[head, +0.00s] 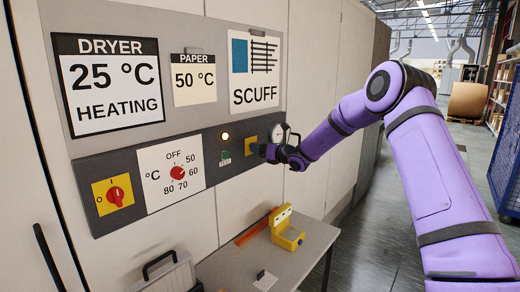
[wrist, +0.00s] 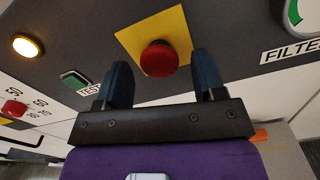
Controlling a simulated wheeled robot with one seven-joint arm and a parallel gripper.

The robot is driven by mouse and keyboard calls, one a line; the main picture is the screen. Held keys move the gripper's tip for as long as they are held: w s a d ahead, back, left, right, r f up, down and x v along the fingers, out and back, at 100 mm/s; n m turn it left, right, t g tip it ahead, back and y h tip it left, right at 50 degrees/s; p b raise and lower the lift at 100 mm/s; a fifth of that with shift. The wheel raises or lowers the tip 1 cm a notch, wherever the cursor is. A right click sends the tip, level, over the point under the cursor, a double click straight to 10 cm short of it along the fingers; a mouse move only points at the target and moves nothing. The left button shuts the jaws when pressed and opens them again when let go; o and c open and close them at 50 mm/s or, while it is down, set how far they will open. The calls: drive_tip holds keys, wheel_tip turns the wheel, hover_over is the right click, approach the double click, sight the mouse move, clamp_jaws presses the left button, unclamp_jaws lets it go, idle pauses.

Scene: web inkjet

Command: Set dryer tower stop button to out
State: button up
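The dryer tower stop button (wrist: 158,58) is a red round mushroom knob on a yellow square plate (wrist: 131,40). In the head view the yellow plate (head: 250,131) shows on the grey control strip, and the button is hidden behind my gripper (head: 258,149). In the wrist view my gripper (wrist: 162,72) is open, with one dark finger on the left of the button and one on its right. Nothing is held between them. I cannot tell whether the fingers touch the button or how far out it stands.
Left of the stop button are a green TEST button (wrist: 74,80) and a lit lamp (wrist: 26,46). A green-marked round FILTER dial (wrist: 296,12) is to its right. A temperature knob (head: 178,173) and red switch (head: 116,195) sit further left. A bench (head: 310,240) with a yellow device (head: 287,232) stands below.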

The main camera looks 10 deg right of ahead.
drive_tip(key=shift+s, duration=0.1)
drive_tip(key=v, duration=1)
drive_tip(key=shift+s+d, duration=0.15)
drive_tip(key=shift+s, duration=0.1)
drive_tip(key=s+a+r+n+g, duration=0.35)
drive_tip(key=s+n, duration=0.25)
drive_tip(key=s, duration=0.2)
drive_tip(key=s+a+r+n+g, duration=0.35)
drive_tip(key=s+n, duration=0.25)
drive_tip(key=s, duration=0.2)
drive_tip(key=s+a+r+n+g, duration=0.3)
drive_tip(key=s+a+r+n, duration=0.15)
drive_tip(key=s, duration=0.35)
drive_tip(key=s+d+n+h, duration=0.3)
drive_tip(key=s+n, duration=0.2)
drive_tip(key=s, duration=0.4)
drive_tip(key=s+d+n+h, duration=0.4)
drive_tip(key=s+n, duration=0.1)
drive_tip(key=s, duration=0.5)
drive_tip(key=s+d+n+h, duration=0.3)
drive_tip(key=s+d+n, duration=0.1)
drive_tip(key=s, duration=0.5)
drive_tip(key=shift+s+f+n+t+h, duration=0.15)
drive_tip(key=shift+f+n+t+h, duration=0.15)
drive_tip(key=shift+n, duration=0.15)
